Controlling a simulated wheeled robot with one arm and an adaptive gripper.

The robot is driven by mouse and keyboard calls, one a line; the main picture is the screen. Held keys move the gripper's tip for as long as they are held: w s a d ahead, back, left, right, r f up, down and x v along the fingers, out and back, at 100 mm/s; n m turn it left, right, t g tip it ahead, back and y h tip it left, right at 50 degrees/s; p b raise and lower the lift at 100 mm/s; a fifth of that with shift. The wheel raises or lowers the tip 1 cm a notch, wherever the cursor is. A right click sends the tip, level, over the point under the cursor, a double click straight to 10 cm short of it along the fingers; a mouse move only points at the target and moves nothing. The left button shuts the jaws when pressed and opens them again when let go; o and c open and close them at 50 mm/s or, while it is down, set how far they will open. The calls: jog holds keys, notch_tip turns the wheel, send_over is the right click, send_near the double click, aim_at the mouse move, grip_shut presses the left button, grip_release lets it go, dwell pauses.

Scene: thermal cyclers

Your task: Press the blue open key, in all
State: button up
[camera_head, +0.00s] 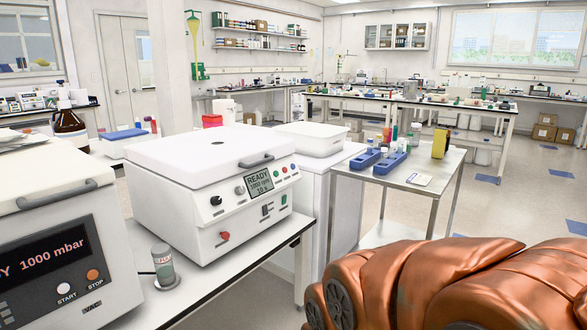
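A white benchtop machine (180,165) with a closed lid and a grey lid handle (256,160) stands on the bench at left centre. Its display (259,184) reads READY, 1000 rpm, 10 s. My orange arm fills the lower right corner. My gripper is not in view, so its state and distance from the keys are hidden.
A second white machine (60,230) with a 1000 mbar display, START and STOP buttons stands at near left. A metal table (408,177) with blue racks stands right of centre. Open floor lies beyond it.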

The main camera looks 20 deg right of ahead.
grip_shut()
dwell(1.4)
